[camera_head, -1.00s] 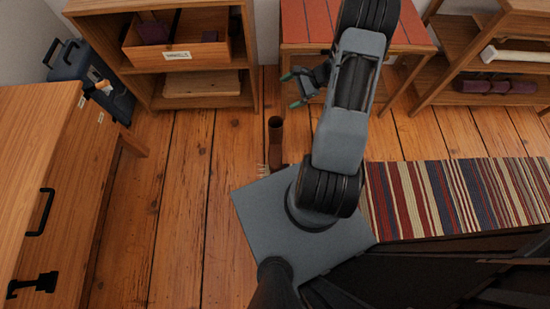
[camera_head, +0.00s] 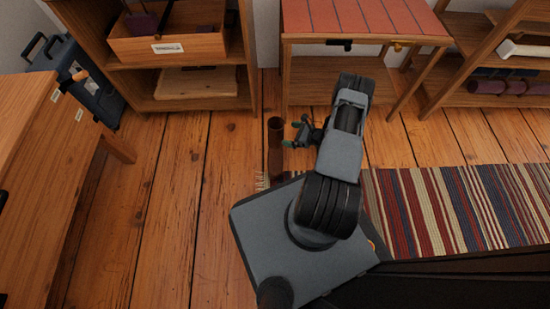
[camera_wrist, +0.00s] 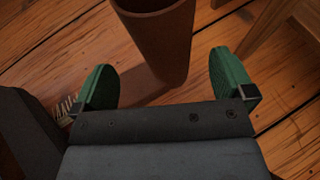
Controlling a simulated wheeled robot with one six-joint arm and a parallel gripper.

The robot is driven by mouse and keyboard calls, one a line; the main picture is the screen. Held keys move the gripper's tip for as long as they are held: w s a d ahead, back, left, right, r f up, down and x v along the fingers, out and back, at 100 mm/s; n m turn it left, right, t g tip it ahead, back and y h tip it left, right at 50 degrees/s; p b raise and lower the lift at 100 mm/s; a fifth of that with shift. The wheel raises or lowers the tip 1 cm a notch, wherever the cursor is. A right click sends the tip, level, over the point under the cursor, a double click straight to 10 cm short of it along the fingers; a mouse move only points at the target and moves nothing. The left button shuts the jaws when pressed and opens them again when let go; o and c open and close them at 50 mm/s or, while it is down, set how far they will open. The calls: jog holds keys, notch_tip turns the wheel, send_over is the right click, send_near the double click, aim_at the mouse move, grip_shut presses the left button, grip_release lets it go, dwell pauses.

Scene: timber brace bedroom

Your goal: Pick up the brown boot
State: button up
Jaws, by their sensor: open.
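The brown boot (camera_head: 275,147) stands upright on the plank floor, just beyond my base, with its round open top facing up. My base hides its lower part in the head view. My gripper (camera_head: 290,134) is just to the right of the boot's shaft, low above the floor. In the wrist view, the boot's shaft (camera_wrist: 162,40) stands ahead of and between the two green fingertips (camera_wrist: 165,88). The fingers are spread apart and nothing is held. I cannot tell whether the shaft lies between the fingers or just beyond them.
A striped rug (camera_head: 455,210) lies to the right. A red-topped table (camera_head: 365,20) and a wooden shelf with a labelled box (camera_head: 170,47) stand at the back. A wooden cabinet (camera_head: 40,170) is at left, with a dark blue case (camera_head: 85,85) behind it. Bare floor lies between.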

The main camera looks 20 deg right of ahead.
aim_at(283, 132)
jog(key=b+x, duration=0.3)
jog(key=x, duration=0.3)
jog(key=shift+d+f, duration=0.1)
jog(key=shift+d, duration=0.05)
jog(key=shift+w+a, duration=0.35)
jog(key=shift+w, duration=0.15)
jog(key=c, duration=1.5)
jog(key=shift+o, duration=0.2)
